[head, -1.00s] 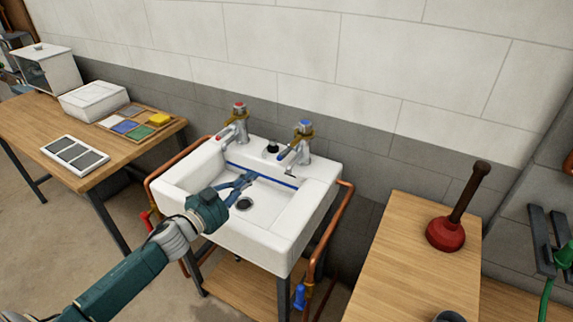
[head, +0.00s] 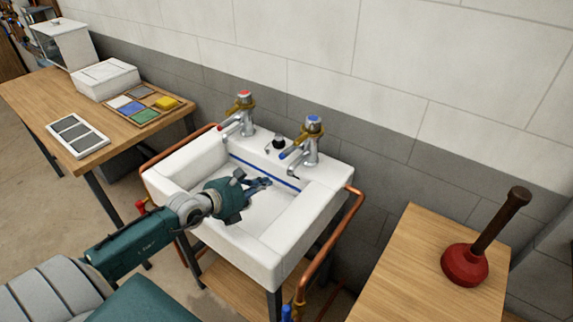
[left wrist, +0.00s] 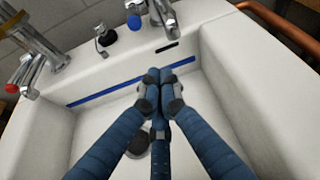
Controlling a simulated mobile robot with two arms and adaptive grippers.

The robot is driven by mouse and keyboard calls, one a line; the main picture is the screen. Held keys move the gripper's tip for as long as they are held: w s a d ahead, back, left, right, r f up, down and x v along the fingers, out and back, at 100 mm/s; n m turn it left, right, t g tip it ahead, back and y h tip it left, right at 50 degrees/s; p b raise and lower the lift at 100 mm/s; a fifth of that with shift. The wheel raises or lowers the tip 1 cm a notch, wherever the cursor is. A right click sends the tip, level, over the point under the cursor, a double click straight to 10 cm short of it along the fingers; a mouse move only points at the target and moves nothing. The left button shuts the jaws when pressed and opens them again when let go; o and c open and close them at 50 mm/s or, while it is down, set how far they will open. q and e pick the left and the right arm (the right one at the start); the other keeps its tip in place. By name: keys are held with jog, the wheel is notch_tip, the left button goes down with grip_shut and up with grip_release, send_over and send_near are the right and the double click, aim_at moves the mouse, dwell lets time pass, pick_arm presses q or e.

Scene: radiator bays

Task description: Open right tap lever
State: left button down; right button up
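The right tap (head: 311,143) is chrome with a blue cap and a brass-coloured collar. Its lever (head: 289,152) has a blue end and points to the front left. In the left wrist view the tap (left wrist: 162,12) is cut off by the top edge, and the blue lever tip (left wrist: 135,22) shows left of the spout. My left gripper (head: 266,183) is over the basin, in front of and below the lever, and apart from it. Its blue fingers (left wrist: 160,74) are together in the left wrist view, with nothing seen between them. My right gripper is not in view.
The left tap (head: 241,114) has a red cap. A black plug (head: 279,141) stands between the taps. The white sink (head: 255,252) has copper pipes (head: 331,245) at its sides. A plunger (head: 466,265) stands on the right bench. A table with trays is at left.

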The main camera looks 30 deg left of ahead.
aim_at(292, 150)
pick_arm(q)
jog(key=w+p, duration=0.1)
jog(key=w, duration=0.8)
jog(key=shift+d+r, duration=0.15)
jog(key=shift+d, duration=0.15)
